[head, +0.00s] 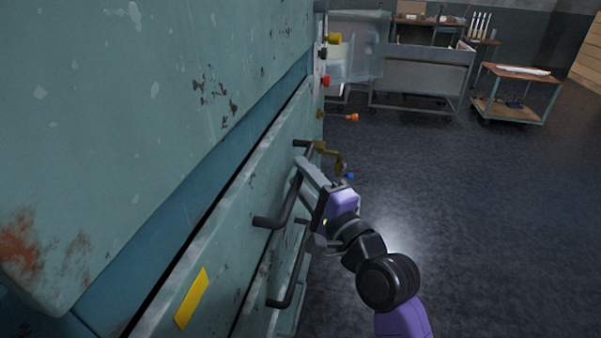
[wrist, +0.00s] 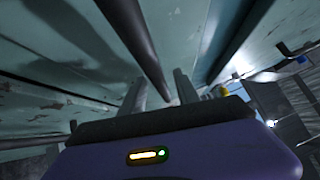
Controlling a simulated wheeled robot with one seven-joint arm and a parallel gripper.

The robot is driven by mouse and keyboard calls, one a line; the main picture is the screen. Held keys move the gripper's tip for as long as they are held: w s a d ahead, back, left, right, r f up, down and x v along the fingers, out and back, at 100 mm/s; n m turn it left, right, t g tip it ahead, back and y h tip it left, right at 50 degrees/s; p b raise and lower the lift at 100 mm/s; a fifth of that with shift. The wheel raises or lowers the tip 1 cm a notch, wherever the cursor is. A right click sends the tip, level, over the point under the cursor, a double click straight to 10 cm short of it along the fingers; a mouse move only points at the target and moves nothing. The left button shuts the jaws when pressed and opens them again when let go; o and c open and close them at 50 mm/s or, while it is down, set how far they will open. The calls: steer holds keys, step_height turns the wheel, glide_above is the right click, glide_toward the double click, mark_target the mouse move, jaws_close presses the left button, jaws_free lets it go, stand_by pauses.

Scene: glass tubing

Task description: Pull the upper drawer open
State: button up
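The upper drawer (head: 235,215) is in the teal, worn cabinet on the left in the head view. A dark line runs along its top edge; I cannot tell whether it stands slightly out. Its dark bar handle (head: 284,208) sticks out from the front. My gripper (head: 305,202) is at this handle, its grey fingers spread apart and partly covering the bar. In the wrist view, the handle bar (wrist: 143,45) runs down between the two fingers of my gripper (wrist: 160,82), with gaps visible beside it. Whether a finger touches the bar is unclear.
A lower drawer handle (head: 291,283) sits just below my gripper. Yellow and red fittings (head: 326,80) stick out at the cabinet's far end. A grey bin cart (head: 422,75) and a small trolley (head: 515,95) stand further back. The dark floor (head: 470,220) to the right is clear.

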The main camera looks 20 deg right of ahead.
steer(key=shift+w+a, duration=0.1)
steer(key=shift+w, duration=0.25)
jaws_close()
stand_by(1.2)
